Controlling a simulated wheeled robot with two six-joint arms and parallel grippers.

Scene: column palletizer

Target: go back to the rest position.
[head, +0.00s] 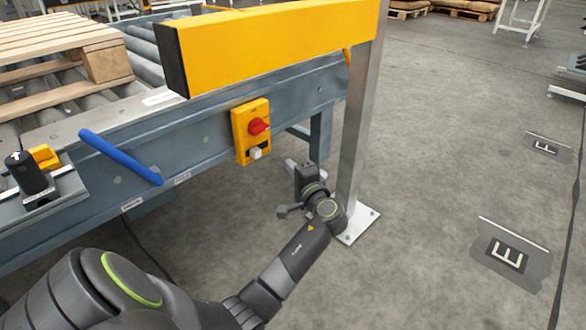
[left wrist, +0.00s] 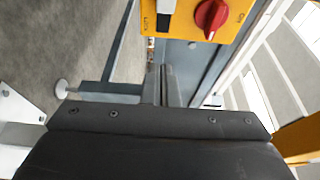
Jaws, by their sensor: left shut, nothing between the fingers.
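My left gripper (head: 293,168) is in front of the conveyor's side, below and right of the yellow switch box (head: 251,130). It is apart from the box, and its fingers are small in the head view. In the left wrist view the fingers (left wrist: 164,85) are shut together with nothing between them. The box carries a red rotary knob (head: 258,126) and a white part (head: 255,153) below it. The red knob (left wrist: 211,15) also shows at the top of the left wrist view. My right gripper is not in view.
A steel post (head: 357,130) with a yellow beam (head: 275,45) stands close to my left wrist. The conveyor frame (head: 215,145) bears a wooden pallet (head: 60,45). A blue bar (head: 120,157) sticks out at its side. The floor (head: 430,150) to the right is open, with floor signs.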

